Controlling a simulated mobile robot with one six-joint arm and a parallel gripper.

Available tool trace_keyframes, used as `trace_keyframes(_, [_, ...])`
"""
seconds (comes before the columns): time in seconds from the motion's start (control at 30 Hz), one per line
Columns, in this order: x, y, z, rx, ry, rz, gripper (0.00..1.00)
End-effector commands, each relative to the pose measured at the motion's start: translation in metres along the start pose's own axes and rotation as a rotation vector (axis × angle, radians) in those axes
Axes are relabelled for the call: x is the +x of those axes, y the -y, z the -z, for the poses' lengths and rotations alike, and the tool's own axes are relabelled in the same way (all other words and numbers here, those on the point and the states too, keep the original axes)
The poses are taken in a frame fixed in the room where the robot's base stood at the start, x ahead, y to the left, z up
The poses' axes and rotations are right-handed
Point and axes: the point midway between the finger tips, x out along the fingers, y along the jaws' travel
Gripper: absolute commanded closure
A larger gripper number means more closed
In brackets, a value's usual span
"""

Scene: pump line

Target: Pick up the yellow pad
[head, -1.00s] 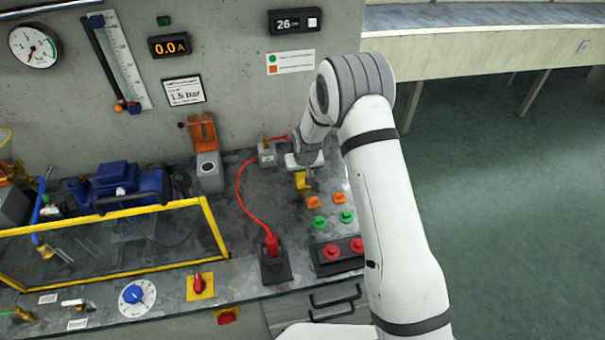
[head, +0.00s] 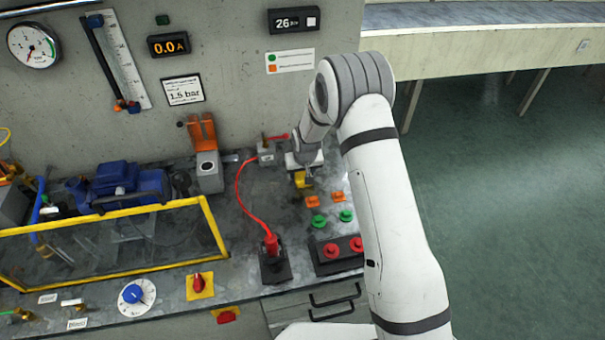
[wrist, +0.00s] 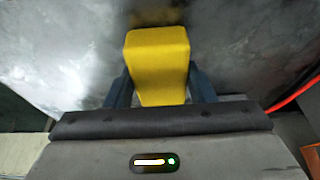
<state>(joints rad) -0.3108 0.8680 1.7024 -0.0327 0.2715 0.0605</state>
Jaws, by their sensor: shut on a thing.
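The yellow pad (wrist: 158,62) is a solid yellow block between the two dark fingers of my gripper (wrist: 160,88) in the wrist view. The fingers touch it on both sides and are shut on it. In the head view the yellow pad (head: 303,180) shows small below my gripper (head: 304,175), over the back right part of the bench. From these views I cannot tell for sure whether the pad is clear of the bench top.
Orange pieces (head: 313,201) and green pieces (head: 346,215) lie just in front of the pad. A black box with red buttons (head: 331,250) is nearer. A red cable (head: 240,195) curves on the left. A yellow-framed guard (head: 215,228) stands further left.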

Motion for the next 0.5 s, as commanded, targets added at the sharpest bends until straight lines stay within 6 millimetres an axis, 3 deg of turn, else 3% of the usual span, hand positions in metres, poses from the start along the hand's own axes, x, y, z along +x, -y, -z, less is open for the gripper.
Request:
trace_keyframes(0.17, [-0.011,0.0,0.004,0.0,-0.002,0.0,0.73])
trace_keyframes(0.5, [-0.072,0.001,0.023,0.0,-0.004,0.0,0.73])
